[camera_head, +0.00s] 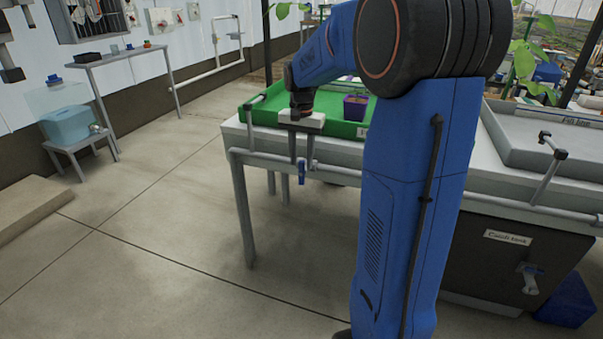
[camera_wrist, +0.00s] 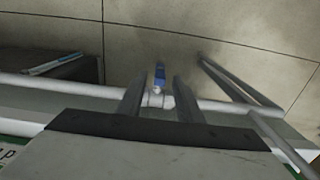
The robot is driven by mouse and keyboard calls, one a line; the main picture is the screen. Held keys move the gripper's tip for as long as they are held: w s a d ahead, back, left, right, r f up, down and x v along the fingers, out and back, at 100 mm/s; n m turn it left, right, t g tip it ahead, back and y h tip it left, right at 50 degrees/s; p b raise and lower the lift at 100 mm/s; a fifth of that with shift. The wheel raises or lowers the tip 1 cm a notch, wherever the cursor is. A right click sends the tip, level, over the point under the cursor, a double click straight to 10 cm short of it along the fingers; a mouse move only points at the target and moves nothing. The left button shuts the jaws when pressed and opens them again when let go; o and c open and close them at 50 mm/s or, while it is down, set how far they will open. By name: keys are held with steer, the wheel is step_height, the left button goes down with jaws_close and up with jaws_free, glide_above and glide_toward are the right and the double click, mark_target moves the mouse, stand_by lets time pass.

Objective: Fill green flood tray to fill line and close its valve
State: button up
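The green flood tray (camera_head: 338,129) sits on the left end of the bench, partly hidden behind my arm. Its water level and fill line cannot be made out. A valve with a blue handle (camera_head: 302,172) hangs on the pipe along the bench front, below the tray. In the wrist view the blue handle (camera_wrist: 159,74) points away from the pipe, between my two fingers. My gripper (camera_head: 302,163) points down at the tray's front edge, with its fingers apart on either side of the valve. In the wrist view my gripper (camera_wrist: 158,90) is open, with no visible contact with the handle.
A purple pot (camera_head: 355,107) stands in the green tray. A grey tray (camera_head: 540,140) is to the right. A dark tank (camera_head: 510,257) and a blue bin (camera_head: 568,302) sit below it. A blue container (camera_head: 68,125) stands on a stool at left. The floor in front is clear.

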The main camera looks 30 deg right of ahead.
mark_target(302, 184)
steer(key=shift+f, duration=2.9)
jaws_close()
